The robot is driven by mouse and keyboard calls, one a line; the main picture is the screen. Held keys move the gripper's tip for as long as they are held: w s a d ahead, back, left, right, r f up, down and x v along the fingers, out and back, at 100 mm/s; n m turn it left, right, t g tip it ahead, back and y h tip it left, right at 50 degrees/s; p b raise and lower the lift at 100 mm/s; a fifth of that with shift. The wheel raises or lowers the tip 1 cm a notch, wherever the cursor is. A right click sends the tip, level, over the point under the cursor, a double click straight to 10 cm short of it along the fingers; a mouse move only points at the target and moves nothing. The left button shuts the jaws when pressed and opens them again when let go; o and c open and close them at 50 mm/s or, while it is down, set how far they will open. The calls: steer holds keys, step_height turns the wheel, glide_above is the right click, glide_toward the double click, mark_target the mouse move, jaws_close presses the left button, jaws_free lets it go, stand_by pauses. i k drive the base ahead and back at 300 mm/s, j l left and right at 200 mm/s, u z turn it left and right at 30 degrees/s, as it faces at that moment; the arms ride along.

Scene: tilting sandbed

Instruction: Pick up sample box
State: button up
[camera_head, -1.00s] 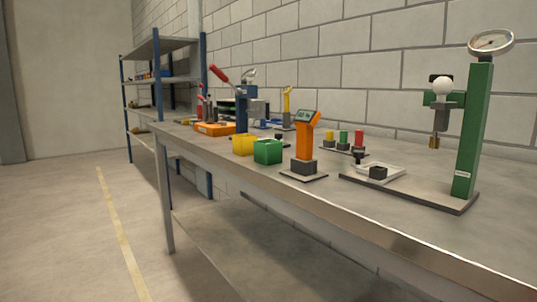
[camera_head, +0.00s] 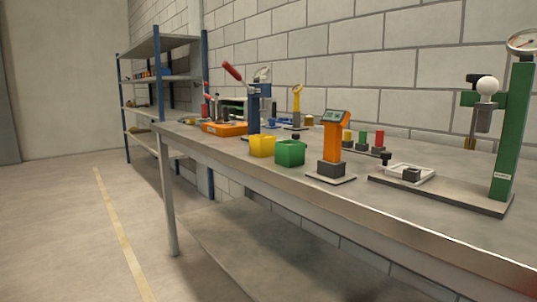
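No object in view is clearly marked as the sample box. An open yellow box (camera_head: 262,147) and an open green box (camera_head: 290,154) stand side by side near the front edge of the long grey workbench (camera_head: 330,205). A low orange tray (camera_head: 224,129) lies farther back on the bench. My gripper is not in view, so its state and its place relative to the boxes do not show. The insides of the boxes are mostly hidden at this low angle.
An orange stand with a display (camera_head: 333,145) is right of the green box. A green column press (camera_head: 511,130), a white tray (camera_head: 431,173) and a blue press with a red lever (camera_head: 254,105) also stand on the bench. Shelves (camera_head: 160,80) stand behind. The floor (camera_head: 60,220) at left is clear.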

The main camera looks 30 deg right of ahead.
mark_target(290, 153)
steer(key=i+j+z, duration=0.15)
steer(key=z, duration=0.2)
steer(key=i+j+z, duration=0.1)
steer(key=z, duration=0.3)
steer(key=j+z, duration=0.35)
steer(key=i+l, duration=0.05)
